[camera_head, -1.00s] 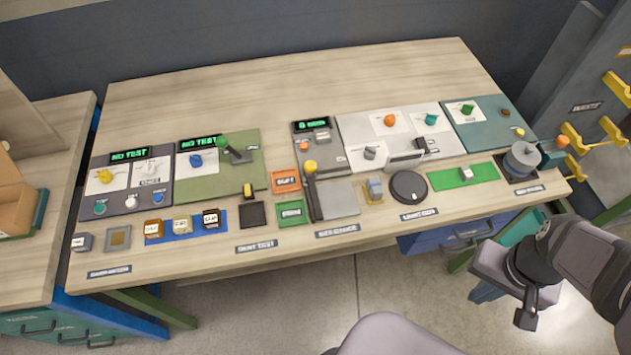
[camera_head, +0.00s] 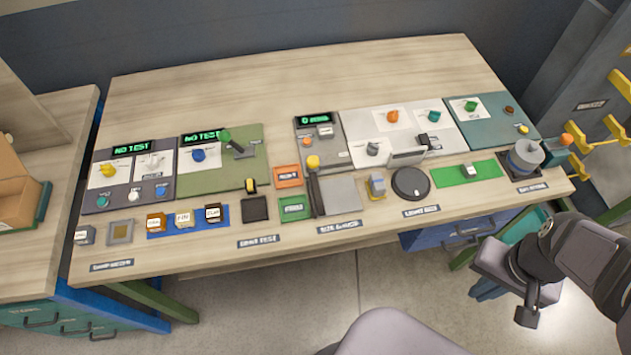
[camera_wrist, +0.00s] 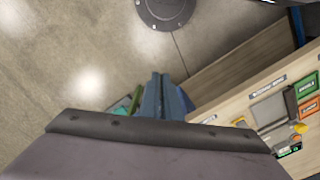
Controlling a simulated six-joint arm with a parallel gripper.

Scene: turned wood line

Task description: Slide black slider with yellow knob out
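A black slider bar (camera_head: 315,190) with a round yellow knob (camera_head: 313,162) at its far end lies on the table near the middle, just left of a square grey plate (camera_head: 341,195). A yellow knob also shows in the wrist view (camera_wrist: 299,127), beside the grey plate at the right edge. My gripper (camera_head: 506,272) is off the table's front right side, over the floor and well apart from the slider. Its broad grey body fills the bottom of the wrist view.
Orange (camera_head: 287,176) and green (camera_head: 295,208) tiles lie left of the slider. A display box (camera_head: 320,140) stands behind it. A black round disc (camera_head: 410,182) and small block (camera_head: 376,186) are to the right. A blue drawer (camera_head: 455,231) is under the table.

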